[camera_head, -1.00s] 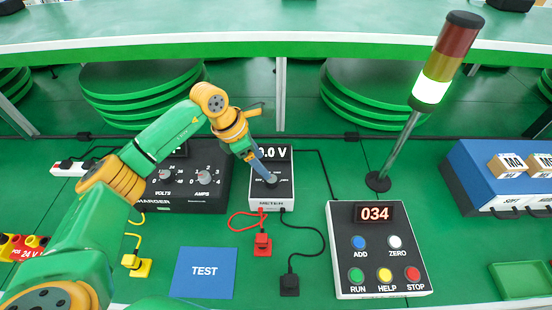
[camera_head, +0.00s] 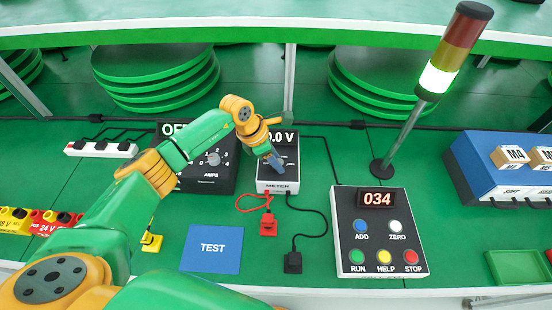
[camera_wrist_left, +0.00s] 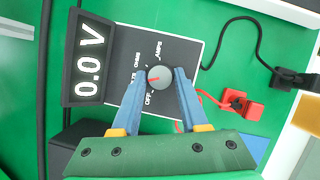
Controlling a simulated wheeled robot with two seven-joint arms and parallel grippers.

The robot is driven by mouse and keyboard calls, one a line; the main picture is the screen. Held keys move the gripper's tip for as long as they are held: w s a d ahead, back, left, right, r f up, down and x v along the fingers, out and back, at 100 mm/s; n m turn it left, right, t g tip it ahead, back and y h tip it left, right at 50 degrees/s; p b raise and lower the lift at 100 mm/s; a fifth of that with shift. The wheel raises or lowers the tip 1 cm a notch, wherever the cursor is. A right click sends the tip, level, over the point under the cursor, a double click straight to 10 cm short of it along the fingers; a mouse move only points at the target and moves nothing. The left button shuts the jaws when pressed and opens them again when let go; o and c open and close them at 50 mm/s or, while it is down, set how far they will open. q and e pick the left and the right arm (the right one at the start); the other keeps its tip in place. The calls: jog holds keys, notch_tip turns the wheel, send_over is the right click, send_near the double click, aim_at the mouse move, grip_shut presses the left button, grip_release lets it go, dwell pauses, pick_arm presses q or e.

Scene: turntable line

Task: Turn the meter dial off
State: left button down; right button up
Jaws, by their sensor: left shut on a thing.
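The meter (camera_head: 277,186) is a white-sided box with a black face, and its display reads 0.0 V in both views. Its round grey dial (camera_wrist_left: 160,77) carries a red pointer mark. In the left wrist view the mark points left and slightly down, toward the VOLTS side. My left gripper (camera_head: 274,163) reaches down over the meter face. Its two blue fingers (camera_wrist_left: 160,75) lie on either side of the dial, shut on it. In the head view the fingers hide the dial. My right gripper is in neither current view.
A black power supply (camera_head: 208,178) showing OFF stands left of the meter. Red and black leads run from the meter to a red plug (camera_head: 268,225) and a black plug (camera_head: 293,261). A button box (camera_head: 380,232) and a signal tower (camera_head: 440,75) stand to the right.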

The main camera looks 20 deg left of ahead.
pick_arm(q)
jog(key=shift+r+n+t+p, duration=0.2)
jog(key=shift+n+t+p, duration=0.2)
jog(key=shift+n+p, duration=0.6)
jog(key=n+y+p, duration=0.1)
jog(key=n, duration=0.1)
jog(key=shift+s+d+n+t, duration=0.1)
jog(key=shift+d+n+t, duration=0.05)
jog(key=shift+n+t, duration=0.25)
jog(key=shift+f+n+y, duration=0.1)
jog(key=shift+n+y, duration=0.4)
jog(key=shift+n, duration=0.7)
jog(key=shift+d+n+t+y, duration=0.1)
jog(key=shift+n+t+y, duration=0.3)
jog(key=shift+n, duration=1.1)
jog(key=shift+c, duration=2.2)
grip_release()
